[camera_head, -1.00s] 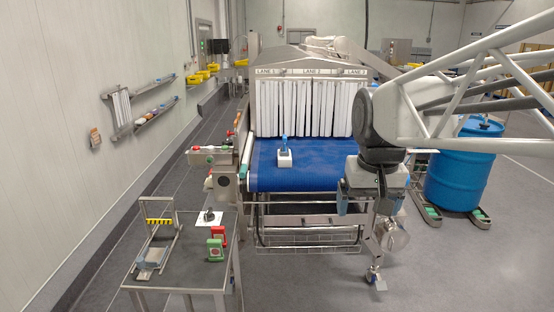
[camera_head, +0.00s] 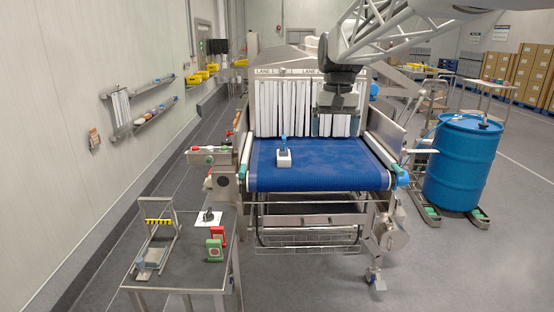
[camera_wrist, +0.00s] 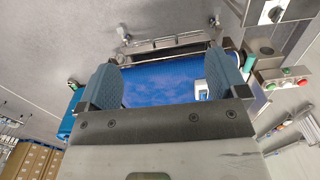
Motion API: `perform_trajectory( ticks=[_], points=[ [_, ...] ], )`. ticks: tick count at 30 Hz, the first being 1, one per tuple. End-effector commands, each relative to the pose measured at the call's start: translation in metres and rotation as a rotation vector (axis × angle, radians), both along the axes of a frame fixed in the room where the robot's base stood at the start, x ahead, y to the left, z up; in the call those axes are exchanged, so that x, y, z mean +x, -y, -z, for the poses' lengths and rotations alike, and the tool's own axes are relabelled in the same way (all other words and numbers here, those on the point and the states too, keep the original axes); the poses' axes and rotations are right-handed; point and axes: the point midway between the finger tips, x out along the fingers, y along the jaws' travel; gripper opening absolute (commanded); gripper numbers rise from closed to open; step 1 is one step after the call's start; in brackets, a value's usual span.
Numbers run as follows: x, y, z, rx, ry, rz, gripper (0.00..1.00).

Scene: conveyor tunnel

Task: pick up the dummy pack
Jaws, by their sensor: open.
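The dummy pack appears to be the small white block (camera_head: 284,160) with a blue upright part (camera_head: 284,143) on top. It stands on the left half of the blue belt (camera_head: 325,178), in front of the strip curtain. In the wrist view the white block (camera_wrist: 200,87) shows beside the right-hand finger, partly hidden by it. My gripper (camera_head: 336,124) is open and empty. It hangs above the belt, to the right of the pack and close to the curtain, apart from the pack. Its two blue-grey fingers (camera_wrist: 165,80) are spread wide in the wrist view.
The white strip curtain (camera_head: 283,108) hangs at the tunnel mouth behind the pack. Rails flank the belt. A side table (camera_head: 185,275) with a small stand and red and green blocks is at the front left. A blue drum (camera_head: 460,165) stands right. The belt's front right is clear.

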Motion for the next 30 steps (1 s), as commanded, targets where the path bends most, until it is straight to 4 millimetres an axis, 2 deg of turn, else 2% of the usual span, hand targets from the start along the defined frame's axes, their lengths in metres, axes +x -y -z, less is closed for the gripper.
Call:
perform_trajectory(
  ticks=[3, 15, 30],
  points=[
    [0.029, -0.004, -0.003, 0.0, -0.018, -0.001, 0.92],
    [0.118, -0.016, -0.006, 0.003, -0.075, -0.002, 0.92],
    [0.222, -0.034, 0.008, 0.004, -0.146, -0.005, 0.92]
  ],
)
